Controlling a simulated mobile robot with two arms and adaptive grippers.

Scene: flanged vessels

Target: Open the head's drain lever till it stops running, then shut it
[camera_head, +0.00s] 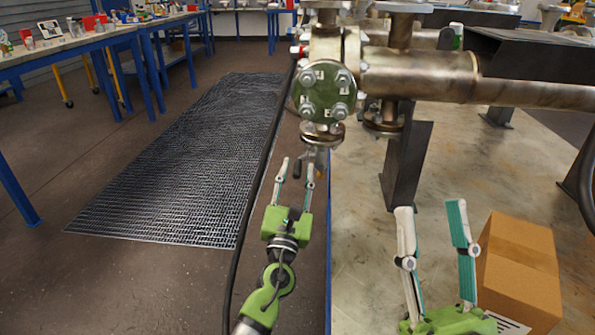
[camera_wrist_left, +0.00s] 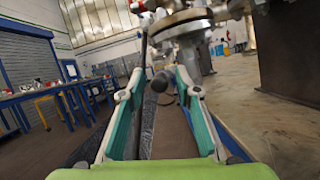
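The vessel's head is a metal flanged end with a green round bolted cover (camera_head: 324,92) at the top centre of the head view. Below it hangs a small drain fitting (camera_head: 320,135). A dark-tipped lever, likely the drain lever (camera_wrist_left: 160,81), shows in the left wrist view between the fingertips. My left gripper (camera_head: 297,165) is open just below the fitting, its fingers on either side of the lever's end. I cannot tell whether they touch it. No running liquid is visible. My right gripper (camera_head: 430,208) is open and empty at the lower right.
A cardboard box (camera_head: 520,270) stands beside my right gripper. A dark support leg (camera_head: 407,165) stands under the pipe (camera_head: 420,75). A black hose (camera_head: 262,170) runs past my left arm. A floor grating (camera_head: 185,160) and workbenches (camera_head: 100,40) lie to the left.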

